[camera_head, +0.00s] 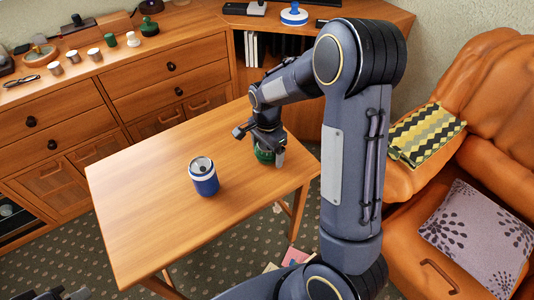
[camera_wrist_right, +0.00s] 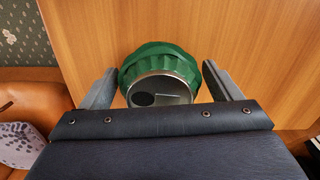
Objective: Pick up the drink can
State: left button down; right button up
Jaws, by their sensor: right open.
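A green can-like thing (camera_head: 263,154) with a ribbed side stands on the wooden table (camera_head: 140,205) near its right edge, partly hidden by my right gripper (camera_head: 261,148). In the right wrist view the green can (camera_wrist_right: 158,53) shows a round metal-rimmed top with a dark opening. It lies between the two spread fingers of the right gripper (camera_wrist_right: 158,72), with a gap on each side. A blue and white can (camera_head: 204,177) with a grey top stands upright near the table's middle. My left gripper (camera_head: 68,294) only just shows at the bottom left edge.
A wooden sideboard (camera_head: 110,90) with small cups, glasses and other items stands behind the table. An orange sofa (camera_head: 490,110) with cushions is at the right. The table's left and front parts are clear.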

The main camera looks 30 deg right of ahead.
jog(key=c, duration=1)
jog(key=shift+c, duration=0.2)
jog(key=shift+r, duration=0.1)
jog(key=shift+r, duration=0.25)
jog(key=r, duration=0.1)
jog(key=r+p, duration=0.1)
jog(key=r, duration=0.1)
jog(key=shift+s+a+r, duration=0.1)
jog(key=shift+s+r, duration=0.2)
jog(key=s+a+r+p, duration=0.3)
jog(key=s+r, duration=0.5)
jog(key=s, duration=0.5)
jog(key=shift+r, duration=0.35)
